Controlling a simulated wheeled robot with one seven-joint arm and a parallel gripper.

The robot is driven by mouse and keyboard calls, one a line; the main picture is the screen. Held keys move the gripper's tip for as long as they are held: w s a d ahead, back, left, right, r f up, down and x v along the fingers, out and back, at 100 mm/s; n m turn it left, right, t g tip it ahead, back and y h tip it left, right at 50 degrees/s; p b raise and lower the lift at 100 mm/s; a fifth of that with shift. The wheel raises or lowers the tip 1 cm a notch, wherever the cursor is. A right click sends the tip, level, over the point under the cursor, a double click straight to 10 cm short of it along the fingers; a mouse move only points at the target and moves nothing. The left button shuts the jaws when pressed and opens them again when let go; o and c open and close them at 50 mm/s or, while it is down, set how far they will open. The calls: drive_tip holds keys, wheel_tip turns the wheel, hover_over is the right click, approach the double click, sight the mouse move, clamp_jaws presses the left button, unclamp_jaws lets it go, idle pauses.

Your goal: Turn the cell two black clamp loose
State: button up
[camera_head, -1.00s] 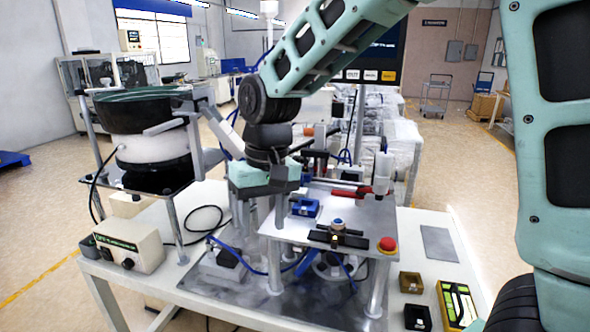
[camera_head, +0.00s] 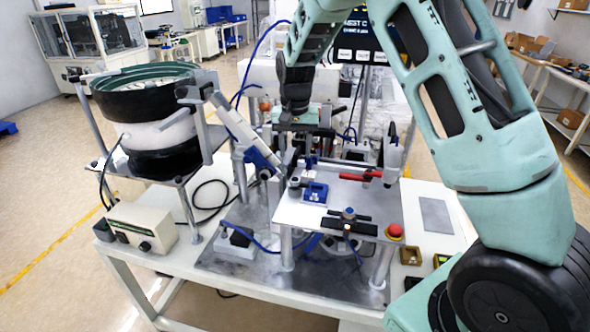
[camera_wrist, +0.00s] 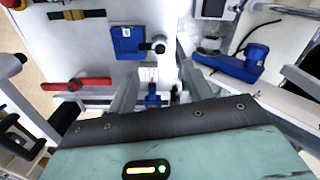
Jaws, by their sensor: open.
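My gripper (camera_head: 290,160) is at the back left of the plate, apart from this bar. In the wrist view its fingers (camera_wrist: 156,84) are spread, with a small blue part (camera_wrist: 152,93) visible between them.
A blue block (camera_head: 315,192) with a black knob (camera_head: 295,187) and a red handle (camera_head: 368,175) are on the plate. A red button (camera_head: 395,231) is at its front right corner. The bowl feeder (camera_head: 150,92) stands left. A grey upright (camera_head: 391,150) rises at the back right.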

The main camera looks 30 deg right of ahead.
sight(295, 179)
wheel_tip(295, 179, down, 9)
drive_tip(key=p, duration=0.2)
drive_tip(key=shift+r+p, duration=0.1)
drive_tip(key=shift+p, duration=0.2)
drive_tip(key=c, duration=1)
